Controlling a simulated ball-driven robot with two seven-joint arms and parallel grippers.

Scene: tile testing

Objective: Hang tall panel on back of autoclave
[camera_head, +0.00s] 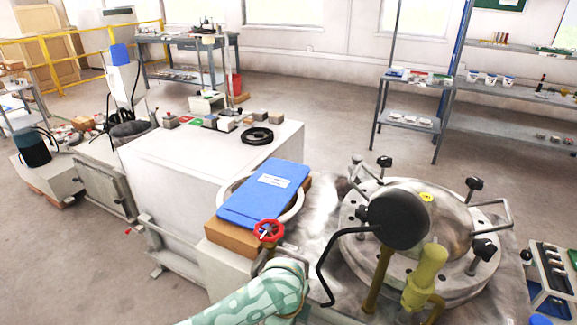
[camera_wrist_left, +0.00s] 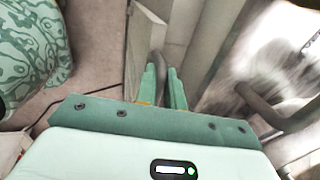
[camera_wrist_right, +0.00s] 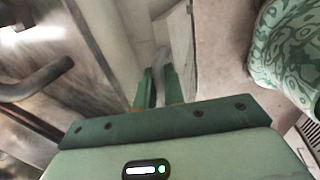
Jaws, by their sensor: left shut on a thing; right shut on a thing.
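The autoclave is the steel vessel with a round bolted lid (camera_head: 440,205), at the right of the head view. In the left wrist view my left gripper (camera_wrist_left: 164,88) is shut on a grey curved handle (camera_wrist_left: 158,62) beside a pale, flat panel (camera_wrist_left: 148,38). In the right wrist view my right gripper (camera_wrist_right: 157,88) is shut on a similar grey handle (camera_wrist_right: 161,60) beside a pale panel surface (camera_wrist_right: 181,40). Shiny metal with bent pipes stands beside each gripper. The head view shows neither gripper; the panel's full outline is hidden.
A blue binder (camera_head: 262,195) lies on a brown box (camera_head: 228,238) left of the autoclave, near a red valve wheel (camera_head: 269,231). A white cabinet (camera_head: 180,185) stands further left. Shelves (camera_head: 410,95) stand behind. Open floor (camera_head: 330,105) lies between.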

